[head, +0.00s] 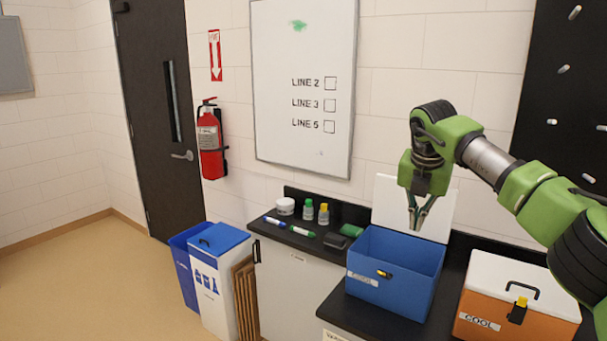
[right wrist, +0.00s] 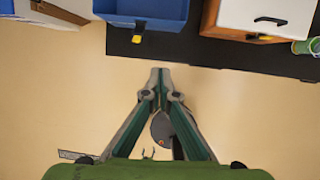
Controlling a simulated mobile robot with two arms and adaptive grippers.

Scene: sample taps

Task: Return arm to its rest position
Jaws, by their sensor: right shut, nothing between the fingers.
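My right arm (head: 535,190) is green and grey and comes in from the right in the head view. Its gripper (head: 417,225) points down, in front of a white panel and over the blue box as seen there. In the right wrist view the gripper (right wrist: 160,72) is shut and empty, its fingertips together against the tan floor, with the counter edge beyond them. My left gripper shows in neither view.
A blue box (head: 388,293) and an orange box (head: 500,329) with a white lid stand on the black counter. Bottles (head: 308,210), markers (head: 302,231) and an eraser (head: 336,240) lie further left. A whiteboard (head: 300,155) hangs behind. Bins (head: 216,300) stand on the floor, which is open at left.

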